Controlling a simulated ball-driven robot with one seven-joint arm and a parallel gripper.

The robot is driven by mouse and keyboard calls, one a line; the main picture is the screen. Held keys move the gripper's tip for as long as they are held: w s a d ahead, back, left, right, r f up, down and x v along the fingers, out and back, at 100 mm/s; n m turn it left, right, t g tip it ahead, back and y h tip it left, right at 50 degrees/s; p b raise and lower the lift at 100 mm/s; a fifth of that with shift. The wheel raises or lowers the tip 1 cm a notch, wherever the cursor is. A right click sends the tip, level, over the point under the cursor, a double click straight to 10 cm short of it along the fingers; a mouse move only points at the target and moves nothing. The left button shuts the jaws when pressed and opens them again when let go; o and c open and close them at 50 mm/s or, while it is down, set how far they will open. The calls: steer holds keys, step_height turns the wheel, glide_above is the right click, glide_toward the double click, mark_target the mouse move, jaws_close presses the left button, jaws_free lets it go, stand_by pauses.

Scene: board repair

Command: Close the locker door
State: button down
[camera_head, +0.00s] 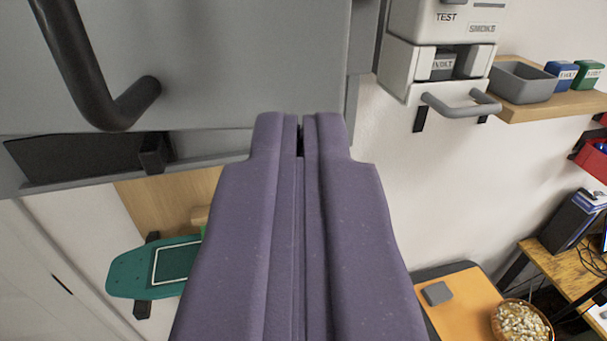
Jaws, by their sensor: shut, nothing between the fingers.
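The grey locker door (235,60) fills the upper left of the view, with a black bar handle (85,65) on its face. The locker's lower body (90,178) shows below the door, with a dark gap (75,153) between them. My purple gripper (300,125) points at the lower right part of the door, its two fingers side by side and shut with nothing between them. The fingertips overlap the door's lower edge in the picture; I cannot tell whether they touch it. The gripper hides part of the locker's lower right corner.
A white test unit (400,70) with a grey handle (460,110) hangs on the right wall, beside a wooden shelf (560,104) holding a grey bin (522,82). A green board (130,272) is below left. An orange-topped table (465,305) bears a popcorn bowl (522,322).

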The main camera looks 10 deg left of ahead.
mark_target(313, 71)
steer(key=shift+w+a+p, duration=0.15)
steer(key=shift+w+p, duration=0.25)
steer(key=shift+w, duration=0.95)
steer(key=shift+w+a+p, duration=0.15)
steer(key=shift+w+p, duration=0.2)
steer(key=shift+w, duration=1)
steer(key=w+y, duration=0.1)
steer(key=w, duration=0.1)
steer(key=w+n, duration=0.1)
steer(key=w, duration=0.1)
steer(key=w+y, duration=0.1)
steer(key=w, duration=0.2)
steer(key=shift+a+f+n+g+y, duration=0.15)
steer(key=shift+a+n+g+y, duration=0.1)
steer(key=shift+n+g+y, duration=0.05)
steer(key=shift+w+a, duration=0.15)
steer(key=shift+w, duration=0.1)
steer(key=shift+s+r, duration=0.1)
steer(key=shift+r, duration=0.25)
